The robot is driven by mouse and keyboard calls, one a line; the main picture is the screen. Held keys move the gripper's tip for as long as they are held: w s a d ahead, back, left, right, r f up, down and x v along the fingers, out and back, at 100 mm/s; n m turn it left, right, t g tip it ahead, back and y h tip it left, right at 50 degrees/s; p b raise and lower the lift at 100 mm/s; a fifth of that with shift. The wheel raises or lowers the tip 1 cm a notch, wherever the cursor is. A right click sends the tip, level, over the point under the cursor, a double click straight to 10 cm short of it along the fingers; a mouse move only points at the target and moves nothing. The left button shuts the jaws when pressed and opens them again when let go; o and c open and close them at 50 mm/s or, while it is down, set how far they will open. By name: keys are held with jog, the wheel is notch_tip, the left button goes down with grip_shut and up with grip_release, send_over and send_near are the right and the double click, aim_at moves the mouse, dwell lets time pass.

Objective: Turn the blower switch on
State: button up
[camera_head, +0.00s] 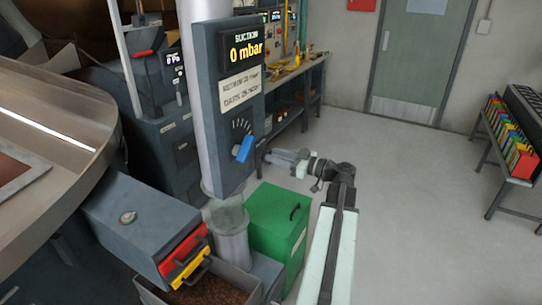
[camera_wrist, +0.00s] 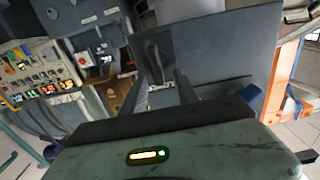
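A tall grey suction panel (camera_head: 228,110) hangs on a pale pipe in the head view. Its display reads 0 mbar. A blue knob handle (camera_head: 244,148) sits under a dial scale on its face, tilted. No readable label marks any control as the blower switch. My gripper (camera_head: 268,156) is beside the panel's right edge, close to the blue handle in the picture; depth is unclear. In the wrist view my gripper (camera_wrist: 162,82) has its fingers apart with nothing held. A dark lever or slot (camera_wrist: 153,58) on a grey surface shows beyond the fingers.
A green box (camera_head: 279,222), a grey unit with red and yellow handles (camera_head: 187,262) and a brown-filled bin (camera_head: 212,290) stand below the panel. A workbench (camera_head: 292,76) is behind. A rack of coloured files (camera_head: 512,138) is at right. Open floor (camera_head: 400,170) lies between.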

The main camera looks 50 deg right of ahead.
jog(key=shift+x, duration=0.85)
jog(key=shift+d, duration=0.1)
grip_shut()
jog(key=shift+w+d+f+m+b, duration=0.1)
jog(key=shift+d+f+m+b, duration=0.2)
jog(key=shift+m, duration=2.65)
jog(key=shift+d+f+m+b, duration=0.25)
jog(key=shift+f+m+b, duration=0.15)
jog(key=shift+m, duration=2.6)
jog(key=shift+w+d+f+m+b, duration=0.1)
jog(key=shift+d+f+m+b, duration=0.2)
jog(key=shift+m, duration=2.65)
